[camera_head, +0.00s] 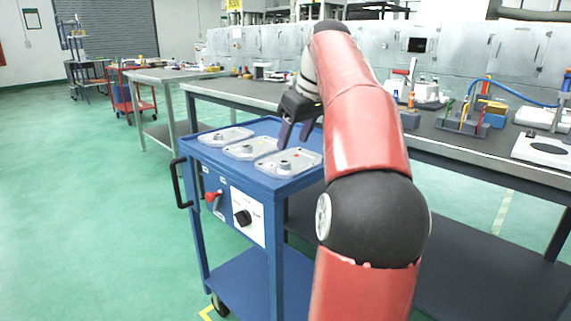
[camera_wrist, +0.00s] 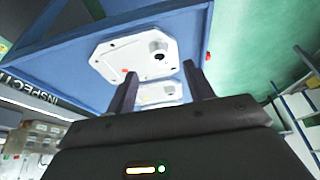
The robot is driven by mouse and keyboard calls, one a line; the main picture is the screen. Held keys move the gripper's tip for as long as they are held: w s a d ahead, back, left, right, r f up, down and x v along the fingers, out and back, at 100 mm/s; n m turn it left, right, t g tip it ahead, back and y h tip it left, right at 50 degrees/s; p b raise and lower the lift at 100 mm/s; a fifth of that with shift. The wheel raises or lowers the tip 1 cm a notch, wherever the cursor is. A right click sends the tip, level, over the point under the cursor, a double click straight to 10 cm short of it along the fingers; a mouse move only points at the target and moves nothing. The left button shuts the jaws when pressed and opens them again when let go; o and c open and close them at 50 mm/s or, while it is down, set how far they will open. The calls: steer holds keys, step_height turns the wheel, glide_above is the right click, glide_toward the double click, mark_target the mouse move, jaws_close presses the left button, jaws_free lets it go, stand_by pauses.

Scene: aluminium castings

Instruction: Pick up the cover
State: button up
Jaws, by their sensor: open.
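Three flat grey cast covers with clipped corners and a raised round boss lie in a row on the blue cart's top: a far-left one (camera_head: 225,136), a middle one (camera_head: 250,149) and a near-right one (camera_head: 290,163). My gripper (camera_head: 295,134) hangs above the cart top's back edge, behind the near-right cover, open and empty. In the wrist view, one cover (camera_wrist: 118,54) lies beyond the fingertips. Another (camera_wrist: 158,98) shows between the two open fingers (camera_wrist: 164,82), partly hidden by the gripper body. I cannot tell which cover each is.
The blue cart (camera_head: 236,181) has a black side handle (camera_head: 180,184) and a front panel with a red knob and a black knob. A long grey workbench (camera_head: 462,142) with tools and fixtures stands close behind it. The green floor (camera_head: 90,210) at left is clear.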

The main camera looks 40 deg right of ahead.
mark_target(292, 159)
steer(key=b+x, duration=0.1)
steer(key=x, duration=0.6)
steer(key=shift+w+d, duration=0.15)
steer(key=shift+w, duration=0.05)
jaws_close()
steer(key=shift+r, duration=0.1)
